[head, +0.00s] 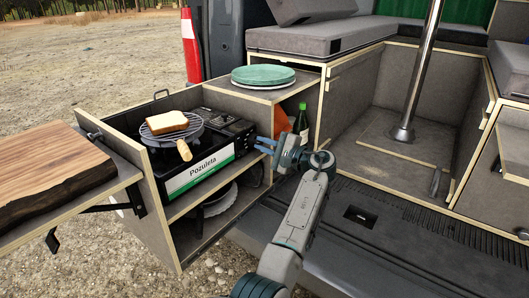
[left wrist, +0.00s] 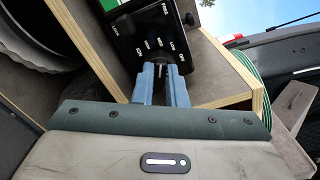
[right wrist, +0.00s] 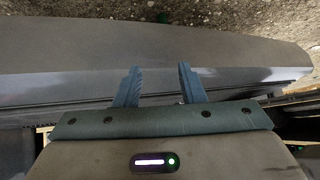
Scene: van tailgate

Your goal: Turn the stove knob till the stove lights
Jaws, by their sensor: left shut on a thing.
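The black stove (head: 224,130) with a "Pozuleta" label sits in the pull-out box in the head view. A round grill (head: 158,122) with a slice of bread (head: 164,123) lies on its burner. I can make out no flame. My left gripper (head: 260,145) is at the stove's right end. In the left wrist view its blue fingers (left wrist: 161,75) are shut at the marked black control panel (left wrist: 150,28), with the stove knob between them, mostly hidden. My right gripper (right wrist: 154,84) is open and empty in its wrist view, above a grey ledge.
A wooden board (head: 45,170) lies on a side shelf at the left. Green plates (head: 263,76) sit on the cabinet top, and a green bottle (head: 301,122) stands in the compartment below. A metal pole (head: 422,75) rises at the right.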

